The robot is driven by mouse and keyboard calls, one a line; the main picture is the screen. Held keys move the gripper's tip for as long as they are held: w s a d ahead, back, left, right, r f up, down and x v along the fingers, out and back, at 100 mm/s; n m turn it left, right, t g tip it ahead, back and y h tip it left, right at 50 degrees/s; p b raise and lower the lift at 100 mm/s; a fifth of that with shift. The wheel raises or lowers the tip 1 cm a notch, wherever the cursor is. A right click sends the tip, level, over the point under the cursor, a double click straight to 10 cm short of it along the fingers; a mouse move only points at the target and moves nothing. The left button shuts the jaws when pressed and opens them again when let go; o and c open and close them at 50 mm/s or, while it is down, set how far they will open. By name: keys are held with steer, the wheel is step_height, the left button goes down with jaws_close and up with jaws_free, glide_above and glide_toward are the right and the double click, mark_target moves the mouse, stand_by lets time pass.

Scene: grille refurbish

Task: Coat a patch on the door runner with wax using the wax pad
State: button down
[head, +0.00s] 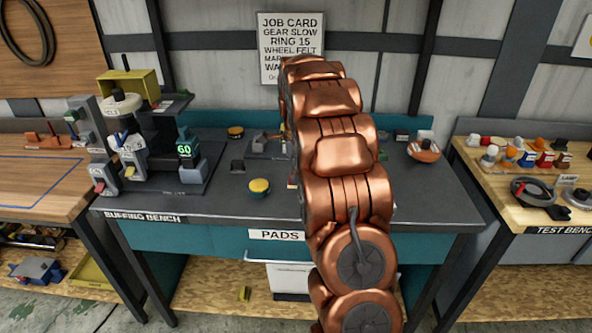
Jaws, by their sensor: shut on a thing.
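My copper arm rises through the middle of the view and reaches over the dark-topped buffing bench (220,206). My gripper is hidden behind the arm, so what it holds cannot be seen. A round pad with a yellow top and dark rim (259,187) lies on the bench left of the arm. A smaller dark puck with a yellowish top (235,132) lies farther back. I cannot tell whether either is the wax pad. A dark fixture (265,146) stands at mid-bench, partly behind the arm. I cannot make out the door runner.
A buffing machine (130,135) with a green display stands at the bench's left. An orange-based item (424,150) sits at the right. The test bench (500,190) at right holds several small bottles. The front bench top left of the arm is mostly clear.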

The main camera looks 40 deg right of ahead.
steer(key=shift+f+b, duration=0.6)
steer(key=shift+f, duration=1.2)
steer(key=shift+f, duration=0.3)
steer(key=c, duration=0.9)
jaws_free()
steer(key=shift+c, duration=0.2)
steer(key=shift+r, duration=0.1)
step_height(320, 180, up, 11)
steer(key=shift+w+f, duration=0.1)
steer(key=shift+f, duration=0.05)
steer(key=shift+r, duration=0.55)
